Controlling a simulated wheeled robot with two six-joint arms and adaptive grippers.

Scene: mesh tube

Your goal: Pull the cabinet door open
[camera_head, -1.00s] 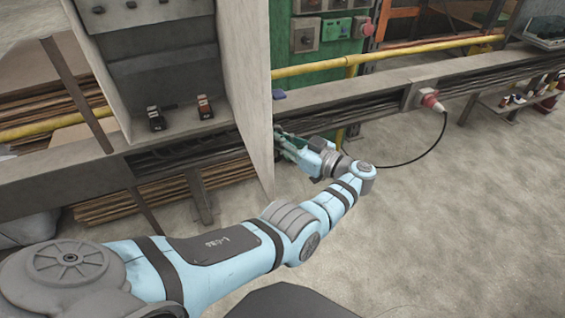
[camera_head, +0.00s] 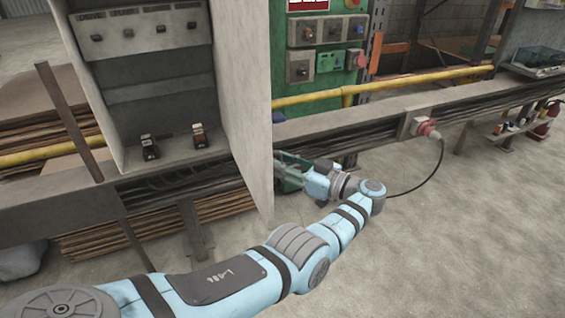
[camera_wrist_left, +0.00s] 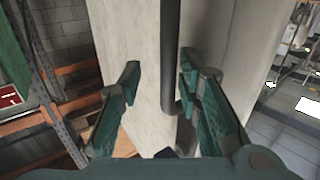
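The grey cabinet (camera_head: 150,88) stands at upper left in the head view, its inside exposed. Its door (camera_head: 240,95) stands swung out toward me at the right side, seen at a steep angle. My left gripper (camera_head: 282,172) is at the door's far side, near its lower part; the door partly hides the fingers. In the left wrist view the gripper (camera_wrist_left: 160,95) is open, its two green fingers apart. A dark vertical bar handle (camera_wrist_left: 171,60) on the pale door (camera_wrist_left: 135,50) lies between them, closer to the right finger. Contact cannot be told. My right gripper is not in view.
Two small switches (camera_head: 198,135) sit on the cabinet's bottom ledge. A long grey cable rail (camera_head: 350,124) and a yellow pipe (camera_head: 400,83) run behind the arm. A red-and-white plug (camera_head: 427,128) with a black cable is to the right. The floor (camera_head: 440,240) at right is clear.

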